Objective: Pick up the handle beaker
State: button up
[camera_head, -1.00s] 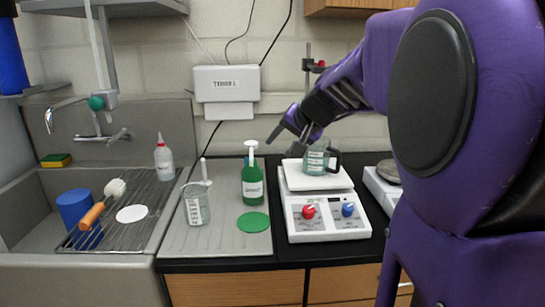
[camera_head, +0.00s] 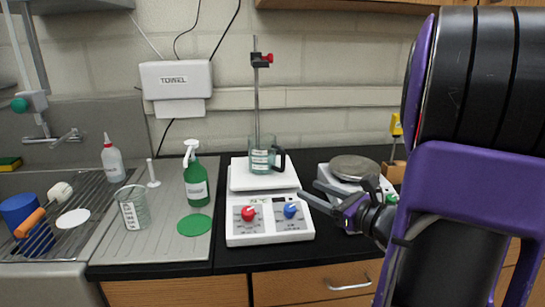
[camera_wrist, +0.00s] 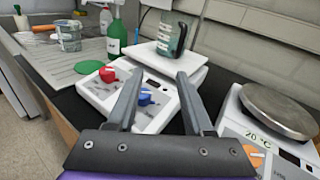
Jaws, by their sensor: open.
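The handle beaker (camera_head: 263,156) is a clear glass beaker with a dark handle on its right side. It stands upright on the white top of the hotplate stirrer (camera_head: 268,224), which has a red and a blue knob. In the wrist view the beaker (camera_wrist: 171,36) is beyond the fingertips, with its handle to the right. My gripper (camera_head: 308,191) is open and empty, in front and to the right of the beaker, apart from it. In the wrist view my gripper (camera_wrist: 158,76) has its two fingers spread in front of the stirrer.
A second device with a round metal plate (camera_head: 354,167) stands to the right. A green spray bottle (camera_head: 196,182), a green disc (camera_head: 194,225) and another beaker (camera_head: 134,209) are to the left. A stand rod with a red clamp (camera_head: 262,60) rises behind the handle beaker.

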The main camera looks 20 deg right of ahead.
jog(key=d+m+t+h, duration=0.1)
jog(key=d+m, duration=0.1)
send_near(284, 165)
jog(key=x, duration=0.5)
jog(key=shift+w+a+r, duration=0.1)
jog(key=shift+a+r, duration=0.15)
jog(key=shift+a, duration=0.15)
jog(key=shift+d+f+x, duration=0.1)
jog(key=shift+d+x, duration=0.05)
jog(key=shift+x, duration=0.75)
jog(key=shift+d+f+x, duration=0.1)
jog(key=shift+x, duration=0.8)
jog(key=shift+d+f+x, duration=0.1)
jog(key=shift+d+x, duration=0.05)
jog(key=shift+x, duration=0.75)
grip_shut()
jog(key=shift+r, duration=0.1)
